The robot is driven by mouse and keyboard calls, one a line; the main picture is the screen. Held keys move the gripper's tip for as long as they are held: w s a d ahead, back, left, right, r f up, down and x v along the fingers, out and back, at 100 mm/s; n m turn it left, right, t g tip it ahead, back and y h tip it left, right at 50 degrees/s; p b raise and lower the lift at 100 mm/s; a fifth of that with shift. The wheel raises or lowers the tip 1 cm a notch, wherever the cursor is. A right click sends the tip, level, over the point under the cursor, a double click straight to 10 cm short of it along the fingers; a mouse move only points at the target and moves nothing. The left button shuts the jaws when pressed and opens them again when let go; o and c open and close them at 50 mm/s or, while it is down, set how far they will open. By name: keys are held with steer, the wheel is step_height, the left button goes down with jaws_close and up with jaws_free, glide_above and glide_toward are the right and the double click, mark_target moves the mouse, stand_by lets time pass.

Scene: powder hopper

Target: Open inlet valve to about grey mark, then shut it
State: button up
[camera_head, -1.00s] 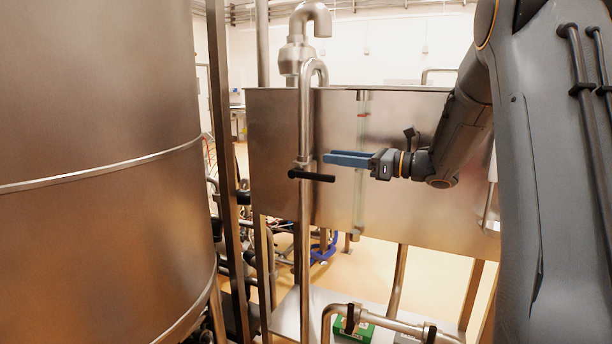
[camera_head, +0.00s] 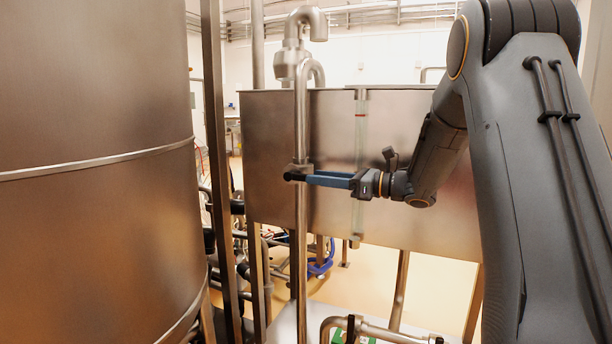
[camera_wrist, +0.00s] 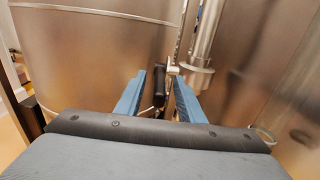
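The inlet valve's black lever (camera_head: 295,176) sits on a vertical steel pipe (camera_head: 301,125) in front of the hopper (camera_head: 410,120). In the head view its right part is hidden by my gripper's blue fingers. My gripper (camera_head: 309,178) reaches in from the right. In the wrist view the lever (camera_wrist: 159,85) stands between the two fingertips (camera_wrist: 160,82), with a gap on each side, so the gripper is open around it. A clear sight tube (camera_head: 359,150) runs down the hopper front with a red mark (camera_head: 360,115) near its top. I cannot make out a grey mark or level.
A large steel tank (camera_head: 95,200) fills the left, and it also shows in the wrist view (camera_wrist: 100,55). An upright post (camera_head: 216,130) stands between tank and hopper. A low pipe (camera_head: 385,332) with small black handles crosses below. Open floor shows under the hopper.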

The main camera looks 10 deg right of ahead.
steer(key=shift+p+x, duration=0.9)
steer(key=shift+x, duration=1.45)
jaws_close()
